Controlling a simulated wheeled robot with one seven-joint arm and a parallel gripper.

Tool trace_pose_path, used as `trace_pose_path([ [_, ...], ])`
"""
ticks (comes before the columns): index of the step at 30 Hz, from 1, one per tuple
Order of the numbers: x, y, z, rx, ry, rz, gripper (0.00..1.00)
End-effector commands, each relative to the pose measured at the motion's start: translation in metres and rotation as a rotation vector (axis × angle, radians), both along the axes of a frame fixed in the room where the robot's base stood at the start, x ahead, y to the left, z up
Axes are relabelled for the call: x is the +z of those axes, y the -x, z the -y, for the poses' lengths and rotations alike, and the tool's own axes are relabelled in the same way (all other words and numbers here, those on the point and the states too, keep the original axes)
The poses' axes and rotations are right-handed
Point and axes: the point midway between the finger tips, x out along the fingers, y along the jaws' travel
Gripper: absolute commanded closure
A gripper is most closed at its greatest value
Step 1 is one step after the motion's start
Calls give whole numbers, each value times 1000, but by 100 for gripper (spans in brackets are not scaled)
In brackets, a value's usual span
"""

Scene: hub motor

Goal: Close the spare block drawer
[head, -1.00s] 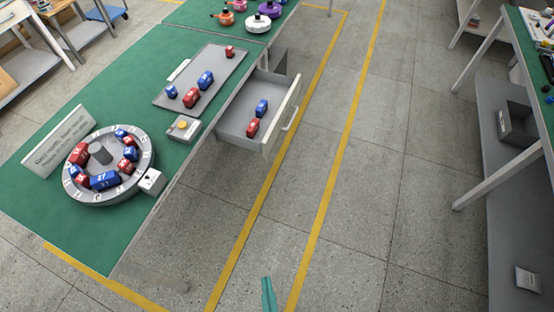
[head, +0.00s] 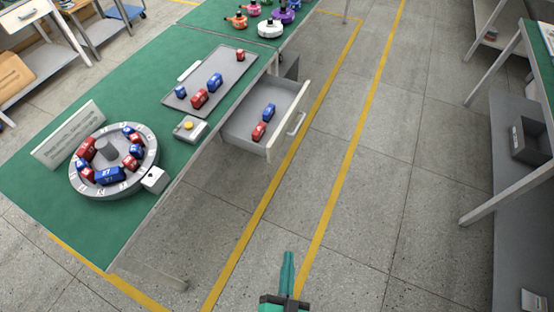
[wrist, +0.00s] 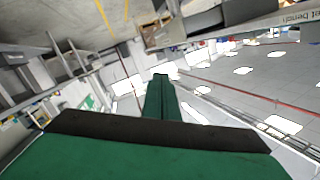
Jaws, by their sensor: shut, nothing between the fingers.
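The spare block drawer (head: 240,132) is pulled out from under the green-topped bench, its pale front panel (head: 288,122) and handle (head: 297,124) facing right in the head view. A blue block (head: 269,112) and a red block (head: 258,131) lie in it. My gripper (head: 287,256) shows at the bottom of the head view, its green fingers together and empty. It is over the floor, well apart from the drawer. In the wrist view the shut fingers (wrist: 160,85) stick out ahead; the drawer cannot be made out clearly there.
The bench (head: 40,206) holds a round numbered dial with blocks (head: 80,190), a grey tray (head: 222,84) with several blocks and a small box with a yellow button (head: 188,126). Another bench (head: 500,192) stands at the right. The floor between (head: 350,190) is clear.

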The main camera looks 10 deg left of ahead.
Motion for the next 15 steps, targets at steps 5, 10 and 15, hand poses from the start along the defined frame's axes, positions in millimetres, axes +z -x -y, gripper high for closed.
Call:
trace_pose_path([
  [5, -32, -65, -4, -25, -247, 52, 100],
  [10, -55, -129, -12, -53, -485, 87, 100],
  [15, -71, -195, -26, -84, -729, 109, 100],
])
